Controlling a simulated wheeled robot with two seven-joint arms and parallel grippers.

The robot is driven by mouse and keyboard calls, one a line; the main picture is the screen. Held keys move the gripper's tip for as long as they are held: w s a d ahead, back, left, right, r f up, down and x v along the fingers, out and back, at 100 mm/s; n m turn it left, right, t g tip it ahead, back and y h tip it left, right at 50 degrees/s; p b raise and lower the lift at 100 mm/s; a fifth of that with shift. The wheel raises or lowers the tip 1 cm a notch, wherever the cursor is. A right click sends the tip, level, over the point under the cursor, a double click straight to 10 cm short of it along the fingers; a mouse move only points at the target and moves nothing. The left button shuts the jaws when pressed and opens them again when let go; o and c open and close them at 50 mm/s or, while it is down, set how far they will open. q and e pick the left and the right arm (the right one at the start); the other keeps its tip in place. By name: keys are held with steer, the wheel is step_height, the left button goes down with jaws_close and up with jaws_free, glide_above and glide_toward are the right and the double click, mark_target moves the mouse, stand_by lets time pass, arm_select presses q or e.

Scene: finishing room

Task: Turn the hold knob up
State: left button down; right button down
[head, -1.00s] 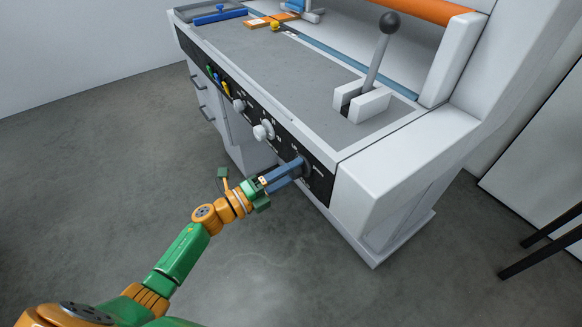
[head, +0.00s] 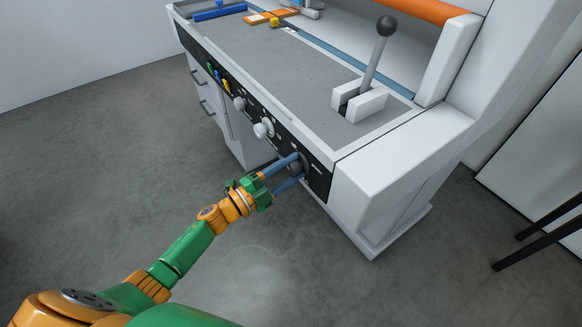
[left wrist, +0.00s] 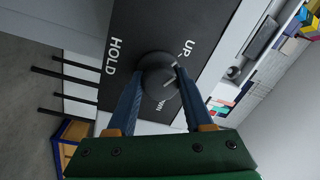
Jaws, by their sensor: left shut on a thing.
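The hold knob (head: 303,166) is a dark round knob at the right end of the black front panel (head: 318,180) of the white machine. The pointer line lies towards the UP side. My left gripper (head: 294,170) is shut on the knob, with one blue finger on each side of it. In the left wrist view its fingers (left wrist: 158,82) touch or nearly touch the knob's rim. My right gripper is not in view.
Two white knobs (head: 264,128) sit further left on the same panel. A lever with a dark ball (head: 386,26) stands on the grey worktop (head: 290,75). An orange roller (head: 430,8) is behind. The floor before the machine is clear.

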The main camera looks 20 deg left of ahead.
arm_select(q)
steer(key=shift+r, duration=0.1)
stand_by(0.3)
steer(key=shift+c, duration=1.7)
jaws_free()
steer(key=v, duration=0.7)
